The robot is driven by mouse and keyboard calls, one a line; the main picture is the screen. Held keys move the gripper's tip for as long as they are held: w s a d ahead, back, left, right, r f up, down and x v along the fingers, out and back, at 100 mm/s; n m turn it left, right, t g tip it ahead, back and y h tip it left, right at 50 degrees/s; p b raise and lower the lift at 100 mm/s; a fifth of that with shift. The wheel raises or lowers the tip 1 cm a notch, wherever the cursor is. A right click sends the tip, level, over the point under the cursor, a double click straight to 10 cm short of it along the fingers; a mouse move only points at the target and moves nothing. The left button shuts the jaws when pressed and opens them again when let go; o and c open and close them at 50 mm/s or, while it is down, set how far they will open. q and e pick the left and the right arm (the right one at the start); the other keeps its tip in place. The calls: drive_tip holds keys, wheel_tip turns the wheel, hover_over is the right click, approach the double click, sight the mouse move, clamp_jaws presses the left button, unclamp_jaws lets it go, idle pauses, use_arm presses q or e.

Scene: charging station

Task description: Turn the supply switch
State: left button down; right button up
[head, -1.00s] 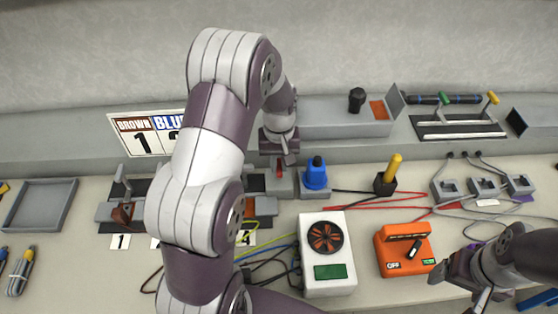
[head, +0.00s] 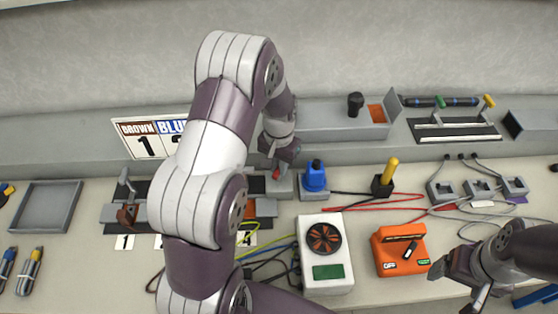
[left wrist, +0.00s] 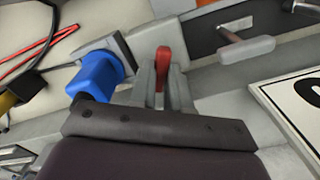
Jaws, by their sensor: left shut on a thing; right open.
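The supply switch, a grey box with a red lever (head: 276,174), stands at the back of the bench, left of a blue-capped device. My left gripper (head: 280,160) reaches down over it and partly hides it. In the left wrist view the red lever (left wrist: 163,66) stands between the two grey fingers of my left gripper (left wrist: 163,78), which is shut on it. My right gripper (head: 453,288) is open and empty at the lower right, beside an orange box.
The blue-capped device (head: 314,178) stands close to the right of the switch. A yellow-handled black block (head: 384,184), a white box with a fan (head: 327,270) and the orange box marked OFF (head: 400,262) stand further right and forward. Loose cables cross the bench.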

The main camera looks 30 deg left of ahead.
use_arm(q)
drive_tip(key=m+p, duration=0.2)
drive_tip(key=m, duration=0.4)
drive_tip(key=shift+w+r, duration=0.1)
drive_tip(key=shift+r, duration=0.05)
drive_tip(key=m+p, duration=0.1)
drive_tip(key=m, duration=0.4)
drive_tip(key=shift+m, duration=0.4)
drive_tip(key=c, duration=1.1)
unclamp_jaws()
wheel_tip(320, 180, up, 12)
drive_tip(key=shift+r+b, duration=0.25)
drive_tip(key=shift+b, duration=0.2)
